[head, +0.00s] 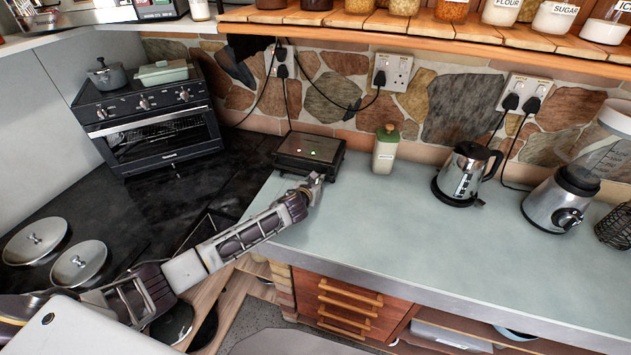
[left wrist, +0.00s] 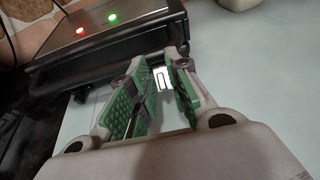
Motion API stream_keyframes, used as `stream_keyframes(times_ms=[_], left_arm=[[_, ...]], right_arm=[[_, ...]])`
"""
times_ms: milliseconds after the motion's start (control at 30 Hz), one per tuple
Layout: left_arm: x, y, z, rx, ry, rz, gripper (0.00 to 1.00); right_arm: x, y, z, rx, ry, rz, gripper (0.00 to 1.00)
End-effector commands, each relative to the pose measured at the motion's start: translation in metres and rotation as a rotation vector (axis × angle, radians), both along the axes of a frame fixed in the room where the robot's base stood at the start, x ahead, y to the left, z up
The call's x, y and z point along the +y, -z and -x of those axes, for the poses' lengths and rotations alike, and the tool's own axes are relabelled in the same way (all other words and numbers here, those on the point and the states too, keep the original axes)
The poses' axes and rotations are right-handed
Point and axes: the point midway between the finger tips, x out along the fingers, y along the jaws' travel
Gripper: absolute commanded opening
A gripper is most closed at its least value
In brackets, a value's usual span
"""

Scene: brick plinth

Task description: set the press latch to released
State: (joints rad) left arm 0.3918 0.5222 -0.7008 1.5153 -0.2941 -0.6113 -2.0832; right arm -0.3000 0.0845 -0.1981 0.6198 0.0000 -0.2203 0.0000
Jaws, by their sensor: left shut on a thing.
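The press (head: 309,152) is a low black appliance with a flat dark lid, standing at the left end of the pale counter against the stone wall. In the left wrist view the press (left wrist: 115,48) shows a lit red light and a lit green light on top, with a dark bar along its front. My left gripper (head: 316,181) is at the front right of the press. Its green-padded fingers are closed around the small, pale metal press latch (left wrist: 161,77) at the press's front. The fingers hide part of the latch, and its exact setting cannot be told. My right gripper is not in view.
A toaster oven (head: 150,125) is at the left. The counter's middle is clear. A shelf (head: 440,28) with jars overhangs the back.

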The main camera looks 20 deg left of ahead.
Motion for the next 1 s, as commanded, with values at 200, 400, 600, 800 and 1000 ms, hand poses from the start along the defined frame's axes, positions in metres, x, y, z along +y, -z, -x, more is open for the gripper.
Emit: stream_keyframes(times_ms=[200,400,600,800,1000], left_arm=[[-0.0018,-0.0074,-0.0025,0.021,0.003,0.002,0.00],[-0.0016,-0.0089,-0.0032,0.052,0.003,-0.001,0.00],[-0.0011,-0.0106,-0.0038,0.087,0.002,-0.002,0.00],[-0.0005,-0.0120,-0.0043,0.129,0.001,-0.004,0.00],[-0.0001,-0.0136,-0.0048,0.172,0.002,-0.007,0.00]], right_arm=[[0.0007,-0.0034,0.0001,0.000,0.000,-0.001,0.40],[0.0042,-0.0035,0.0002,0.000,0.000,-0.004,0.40],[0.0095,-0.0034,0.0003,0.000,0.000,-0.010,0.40],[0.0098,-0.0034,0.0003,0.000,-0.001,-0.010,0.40],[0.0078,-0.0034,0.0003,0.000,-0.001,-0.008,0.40]])
